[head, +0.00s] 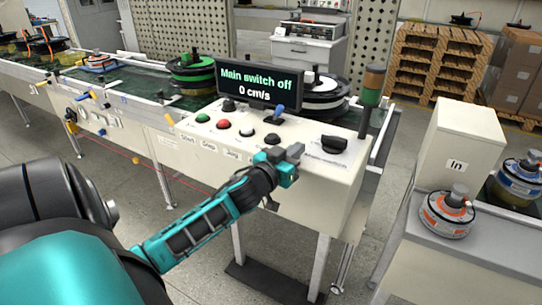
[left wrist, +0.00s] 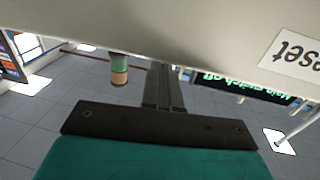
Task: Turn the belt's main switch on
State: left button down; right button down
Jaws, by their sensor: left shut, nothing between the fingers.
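The control box (head: 300,192) stands in the middle of the head view. A large black rotary knob (head: 334,144) sits on the right end of its top, above a label too small to read. The display (head: 257,83) reads "Main switch off" and "0 cm/s". My left gripper (head: 297,152) is shut and empty, at the box's front edge, just left of the knob and apart from it. In the left wrist view its fingers (left wrist: 163,88) are together; the display (left wrist: 240,88) and a "Reset" label (left wrist: 293,56) show too. My right gripper is not in view.
A signal light (head: 371,85) rises behind the knob. A beige box marked "In" (head: 458,150) stands to the right.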

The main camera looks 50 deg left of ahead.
pick_arm(q)
jog(key=s, duration=0.6)
jog(key=shift+a, duration=0.3)
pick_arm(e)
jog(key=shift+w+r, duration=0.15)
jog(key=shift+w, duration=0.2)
